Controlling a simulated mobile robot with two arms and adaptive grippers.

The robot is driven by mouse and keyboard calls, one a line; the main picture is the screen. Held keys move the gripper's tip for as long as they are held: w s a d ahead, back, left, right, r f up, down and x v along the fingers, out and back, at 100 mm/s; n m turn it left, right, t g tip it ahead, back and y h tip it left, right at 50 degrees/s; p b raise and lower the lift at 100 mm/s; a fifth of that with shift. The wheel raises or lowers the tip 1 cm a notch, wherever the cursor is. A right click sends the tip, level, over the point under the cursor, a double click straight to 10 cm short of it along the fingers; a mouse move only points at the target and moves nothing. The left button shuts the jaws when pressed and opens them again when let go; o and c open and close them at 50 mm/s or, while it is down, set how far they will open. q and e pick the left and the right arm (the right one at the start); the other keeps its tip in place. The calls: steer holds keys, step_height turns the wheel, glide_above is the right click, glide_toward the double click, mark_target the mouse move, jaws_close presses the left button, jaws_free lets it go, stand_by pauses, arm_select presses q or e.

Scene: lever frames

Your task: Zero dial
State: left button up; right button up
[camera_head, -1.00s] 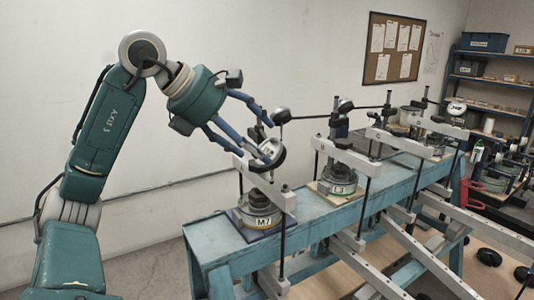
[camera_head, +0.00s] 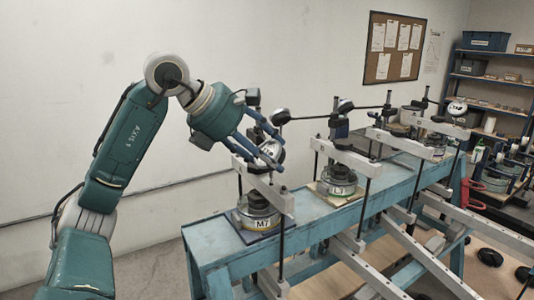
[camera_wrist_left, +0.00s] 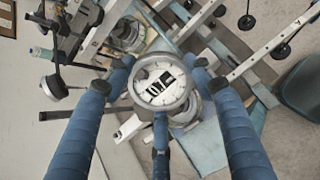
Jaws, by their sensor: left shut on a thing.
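A round dial gauge (camera_head: 270,149) with a pale face and dark rim sits above the near end of the teal bench, over the block marked M7 (camera_head: 260,215). My left gripper (camera_head: 276,152) reaches it from the left, its blue fingers shut around the dial. In the left wrist view the dial (camera_wrist_left: 161,86) faces the camera between the three blue fingers (camera_wrist_left: 160,95). White and black marks show on its face, too small to read. Fingers partly cover the dial in the head view. My right gripper is not in view.
The teal bench (camera_head: 215,250) carries a row of similar lever frames, one with a block marked L3 (camera_head: 337,183). Grey beams (camera_head: 440,265) with dark round weights (camera_head: 489,257) extend to the front right. Shelves (camera_head: 490,85) stand at the back right.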

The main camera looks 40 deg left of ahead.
arm_select(q)
steer(key=shift+n, duration=0.7)
steer(key=o, duration=1.2)
steer(key=shift+c, duration=0.2)
steer(key=v, duration=1.2)
steer(key=shift+a, duration=0.1)
